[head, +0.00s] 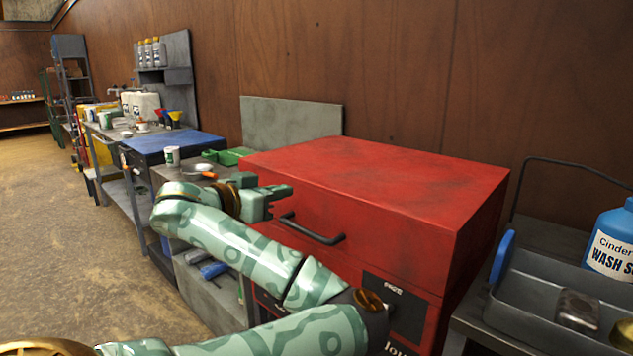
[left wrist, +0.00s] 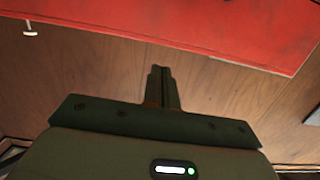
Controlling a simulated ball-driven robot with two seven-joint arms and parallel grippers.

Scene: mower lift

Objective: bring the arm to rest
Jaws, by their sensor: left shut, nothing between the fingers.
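My left gripper (head: 280,191) is at the end of my green patterned left arm, in front of the red tool chest (head: 390,185). Its fingers are together with nothing held. In the head view they appear close to the chest's front, near the left end of its black handle; whether they touch it I cannot tell. In the left wrist view the shut fingers (left wrist: 160,88) point away over a brown wooden surface, with a red surface (left wrist: 220,25) across the top. My right gripper is in neither view.
A grey bench with a blue-topped cabinet (head: 170,142) and bottles stands at the left back. Green bins (head: 232,156) sit beside the chest. At right are a grey basin (head: 545,300) and a blue wash bottle (head: 610,240). The floor (head: 60,240) at left is clear.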

